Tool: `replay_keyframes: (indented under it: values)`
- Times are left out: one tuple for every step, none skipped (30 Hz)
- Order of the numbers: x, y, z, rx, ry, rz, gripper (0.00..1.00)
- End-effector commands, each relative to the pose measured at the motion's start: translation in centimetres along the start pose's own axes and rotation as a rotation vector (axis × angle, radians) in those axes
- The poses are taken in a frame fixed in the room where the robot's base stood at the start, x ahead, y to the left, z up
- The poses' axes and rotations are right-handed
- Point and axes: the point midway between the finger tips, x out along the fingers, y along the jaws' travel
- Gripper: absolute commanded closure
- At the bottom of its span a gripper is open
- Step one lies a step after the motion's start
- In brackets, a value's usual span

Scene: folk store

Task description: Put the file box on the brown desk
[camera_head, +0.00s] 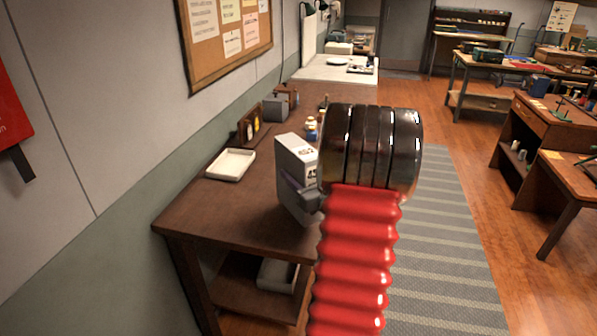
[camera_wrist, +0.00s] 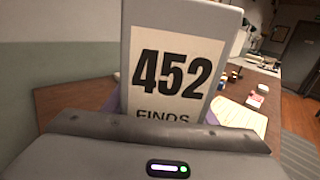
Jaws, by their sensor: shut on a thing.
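The file box (camera_head: 296,160) is grey, with a white label on its spine. The fingertips are mostly hidden. The box looks roughly upright over the front part of the brown desk (camera_head: 205,203). I cannot tell whether its base touches the desktop. The desk also shows in the wrist view (camera_wrist: 62,103).
A white tray (camera_head: 231,164) lies on the desk to the left of the box. A wooden framed item (camera_head: 250,124), small bottles (camera_head: 311,127) and a grey device (camera_head: 276,107) stand farther back. The desktop's near left part is clear. A noticeboard (camera_head: 228,35) hangs on the wall.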

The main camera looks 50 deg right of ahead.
Motion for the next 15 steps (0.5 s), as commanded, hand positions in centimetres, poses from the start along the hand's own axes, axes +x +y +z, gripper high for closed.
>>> replay_keyframes:
  values:
    - [0.0, -0.1, 0.3, -0.002, -0.005, 0.000, 1.00]
    - [0.0, -0.1, 0.3, -0.002, -0.005, -0.001, 1.00]
    - [0.0, -0.1, 0.2, -0.002, -0.005, -0.001, 1.00]
    - [0.0, -0.1, 0.2, -0.002, -0.005, -0.001, 1.00]
    - [0.0, -0.1, 0.1, -0.002, -0.005, -0.001, 1.00]
    - [0.0, -0.1, -0.1, -0.001, -0.005, -0.001, 1.00]
    - [0.0, -0.1, -0.3, -0.001, -0.004, -0.001, 1.00]
    - [0.0, -0.1, -0.6, -0.001, -0.004, -0.002, 1.00]
    - [0.0, -0.1, -1.0, -0.001, -0.003, -0.002, 1.00]
    - [0.0, -0.1, -1.3, -0.001, -0.003, -0.002, 1.00]
    - [0.0, -0.1, -1.7, 0.000, -0.002, -0.002, 1.00]
    - [0.0, -0.1, -2.0, 0.000, -0.003, -0.001, 1.00]
    - [0.0, -0.1, -2.3, 0.000, -0.004, -0.001, 1.00]
    - [0.0, -0.1, -2.6, -0.001, -0.003, -0.001, 1.00]
    - [0.0, -0.1, -3.0, -0.001, -0.003, -0.001, 1.00]
